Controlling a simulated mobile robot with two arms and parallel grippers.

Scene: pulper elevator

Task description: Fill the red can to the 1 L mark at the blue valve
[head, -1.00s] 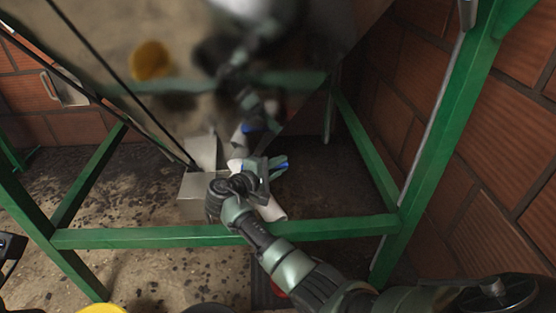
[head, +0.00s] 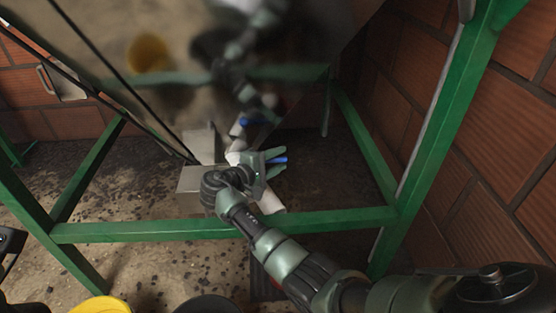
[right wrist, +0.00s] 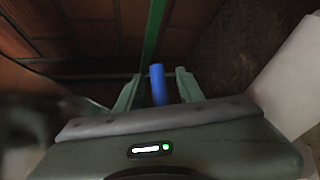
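The blue valve handle (head: 278,160) is a short blue bar at the white pipe (head: 270,202), under the large metal hopper. My right gripper (head: 274,164) reaches over the green crossbar to it. In the right wrist view the blue handle (right wrist: 158,84) stands between my two green fingers (right wrist: 157,88), with a gap on each side, so the gripper is open around it. The red can is not clearly visible in either view now. My left gripper is out of view.
Green frame legs and a crossbar (head: 150,233) stand in front of the pipe. A grey metal box (head: 203,180) is left of my gripper. A yellow rim (head: 100,306) and a black round thing (head: 208,306) show at the bottom.

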